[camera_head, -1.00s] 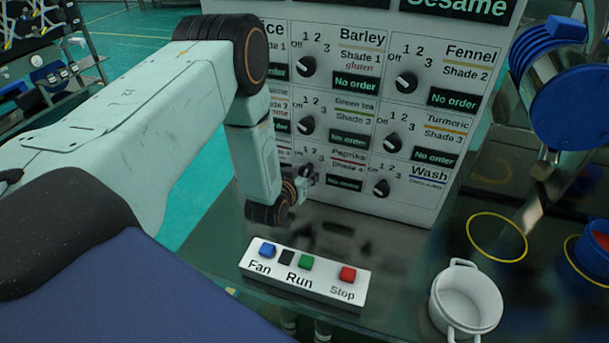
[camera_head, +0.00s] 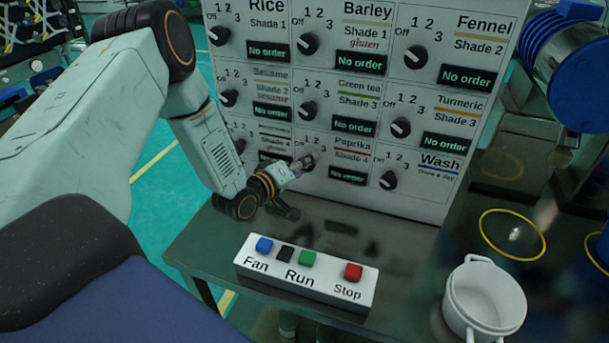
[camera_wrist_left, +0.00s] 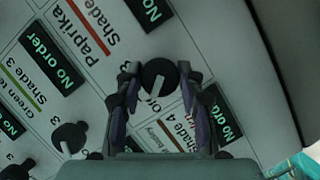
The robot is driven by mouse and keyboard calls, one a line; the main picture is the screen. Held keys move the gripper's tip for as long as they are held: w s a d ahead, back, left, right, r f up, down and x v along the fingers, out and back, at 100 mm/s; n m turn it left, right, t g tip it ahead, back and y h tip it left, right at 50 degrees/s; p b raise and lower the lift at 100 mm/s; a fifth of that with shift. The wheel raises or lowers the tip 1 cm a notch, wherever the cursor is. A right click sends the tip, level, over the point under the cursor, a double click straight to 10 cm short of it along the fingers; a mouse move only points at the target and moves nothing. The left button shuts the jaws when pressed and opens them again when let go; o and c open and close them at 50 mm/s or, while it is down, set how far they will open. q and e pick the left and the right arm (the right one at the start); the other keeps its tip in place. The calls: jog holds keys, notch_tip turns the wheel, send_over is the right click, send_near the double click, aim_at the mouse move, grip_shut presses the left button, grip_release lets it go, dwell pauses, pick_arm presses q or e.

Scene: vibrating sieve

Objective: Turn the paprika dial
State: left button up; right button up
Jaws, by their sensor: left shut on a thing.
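The paprika dial (camera_wrist_left: 159,78) is a round black knob with a pale pointer mark, seen in the left wrist view beside the "Paprika Shade 4" label. My left gripper (camera_wrist_left: 160,75) has one fingertip on each side of the dial and is shut on it. In the head view my left gripper (camera_head: 304,161) reaches the panel just left of the Paprika label and hides most of that dial. The paprika display (camera_head: 347,175) reads "No order". My right gripper is not in view.
The white panel (camera_head: 420,205) carries several other dials, including the green tea dial (camera_head: 307,111) above and the wash dial (camera_head: 388,180) to the right. A button box (camera_head: 310,286) and a white two-handled pot (camera_head: 486,297) stand on the dark table in front.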

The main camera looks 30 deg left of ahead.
pick_arm(q)
jog(key=shift+f+n+t+h+b, duration=0.15)
jog(key=shift+n+t+h+b, duration=0.45)
jog(key=shift+n+b, duration=1.55)
jog(key=o, duration=1.2)
jog(key=shift+s+a+r, duration=0.1)
jog(key=shift+s+a, duration=0.1)
jog(key=shift+s, duration=1.05)
jog(key=shift+s+a+r, duration=0.1)
jog(key=shift+s+a, duration=0.1)
jog(key=shift+s, duration=1.05)
jog(key=shift+s+a+r, duration=0.1)
jog(key=shift+s+a, duration=0.1)
jog(key=shift+s, duration=1.05)
